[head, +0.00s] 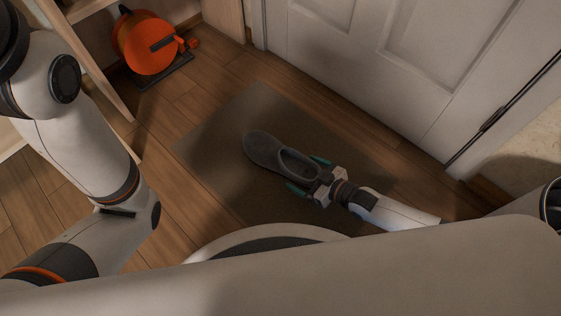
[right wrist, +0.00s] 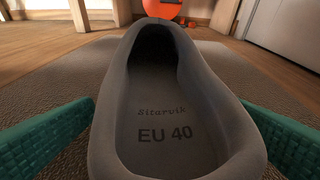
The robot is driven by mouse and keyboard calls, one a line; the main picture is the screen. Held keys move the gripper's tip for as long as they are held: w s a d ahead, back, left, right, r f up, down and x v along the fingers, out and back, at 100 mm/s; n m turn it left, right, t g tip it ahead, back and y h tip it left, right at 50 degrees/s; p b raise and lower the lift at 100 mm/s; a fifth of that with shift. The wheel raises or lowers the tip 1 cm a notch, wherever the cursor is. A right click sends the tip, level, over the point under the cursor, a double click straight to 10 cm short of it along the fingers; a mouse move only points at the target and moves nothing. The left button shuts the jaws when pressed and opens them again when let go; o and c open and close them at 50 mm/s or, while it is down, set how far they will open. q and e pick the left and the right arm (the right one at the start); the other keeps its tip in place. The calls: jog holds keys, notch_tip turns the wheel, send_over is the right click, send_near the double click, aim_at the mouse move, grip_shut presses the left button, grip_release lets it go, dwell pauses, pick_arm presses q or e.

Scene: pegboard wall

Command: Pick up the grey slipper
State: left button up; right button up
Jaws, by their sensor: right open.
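The grey slipper (head: 264,151) lies on a dark mat (head: 228,120) in front of the door, its toe pointing to the upper left in the head view. In the right wrist view the slipper (right wrist: 172,125) fills the middle, with "EU 40" printed on its insole. My right gripper (head: 307,174) is open at the heel end, with one green finger on each side of the slipper. The wrist view shows gaps between the slipper and both fingers. My left arm shows at the left of the head view, but its gripper is out of frame.
An orange cable reel (head: 146,45) stands on the wood floor at the upper left, beside a wooden shelf (head: 92,75). A white panelled door (head: 370,62) closes off the upper right. The mat around the slipper is otherwise clear.

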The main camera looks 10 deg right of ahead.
jog(key=shift+w+a+f, duration=0.15)
jog(key=shift+w+a, duration=0.15)
jog(key=c, duration=1.1)
